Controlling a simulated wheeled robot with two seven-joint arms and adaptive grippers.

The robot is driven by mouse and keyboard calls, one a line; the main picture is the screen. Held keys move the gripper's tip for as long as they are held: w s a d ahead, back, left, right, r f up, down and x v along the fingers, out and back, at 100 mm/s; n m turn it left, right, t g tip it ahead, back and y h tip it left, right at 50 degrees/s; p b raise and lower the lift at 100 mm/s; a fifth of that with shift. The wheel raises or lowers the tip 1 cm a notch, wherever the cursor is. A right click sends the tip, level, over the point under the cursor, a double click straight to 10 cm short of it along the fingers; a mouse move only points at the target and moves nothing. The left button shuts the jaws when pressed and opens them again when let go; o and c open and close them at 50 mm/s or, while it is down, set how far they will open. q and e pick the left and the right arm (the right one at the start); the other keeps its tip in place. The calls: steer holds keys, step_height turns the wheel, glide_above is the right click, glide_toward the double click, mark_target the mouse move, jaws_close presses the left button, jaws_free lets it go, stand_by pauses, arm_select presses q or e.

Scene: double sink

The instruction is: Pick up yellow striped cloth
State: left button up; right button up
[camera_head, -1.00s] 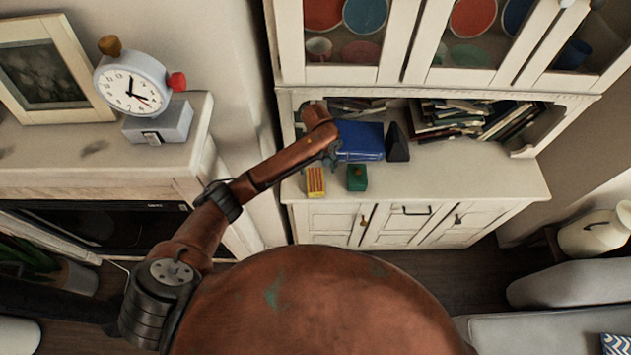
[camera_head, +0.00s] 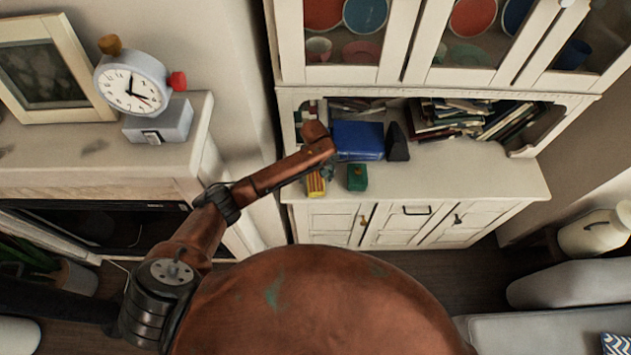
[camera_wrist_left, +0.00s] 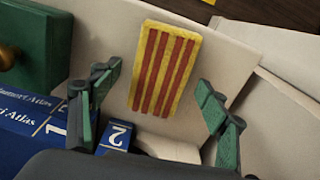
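The yellow and red striped cloth (camera_head: 315,187) looks like a small flat block near the front left of the cabinet counter (camera_head: 455,180). It also shows in the left wrist view (camera_wrist_left: 165,70), lying between and a little ahead of the two fingers. My left gripper (camera_wrist_left: 156,90) is open, with one green finger on each side of the cloth and gaps on both sides. In the head view the left gripper (camera_head: 326,172) sits over the cloth's upper part and hides some of it. My right gripper is not in view.
A green box (camera_head: 357,177) with a knob stands just right of the cloth. A blue book (camera_head: 359,140), also seen in the wrist view (camera_wrist_left: 40,125), lies behind, with a dark wedge (camera_head: 397,143) beside it. Several books lean further right. The counter's front right is clear.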

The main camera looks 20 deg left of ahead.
arm_select(q)
steer(key=c, duration=1)
steer(key=shift+r, duration=0.65)
steer(key=s+r+p, duration=0.1)
steer(key=s+r, duration=0.6)
steer(key=s, duration=0.2)
steer(key=s+r+p, duration=0.1)
steer(key=s+r, duration=0.3)
steer(key=s, duration=0.1)
steer(key=shift+d+r+p, duration=0.2)
steer(key=shift+r+p, duration=0.1)
steer(key=shift+r, duration=0.05)
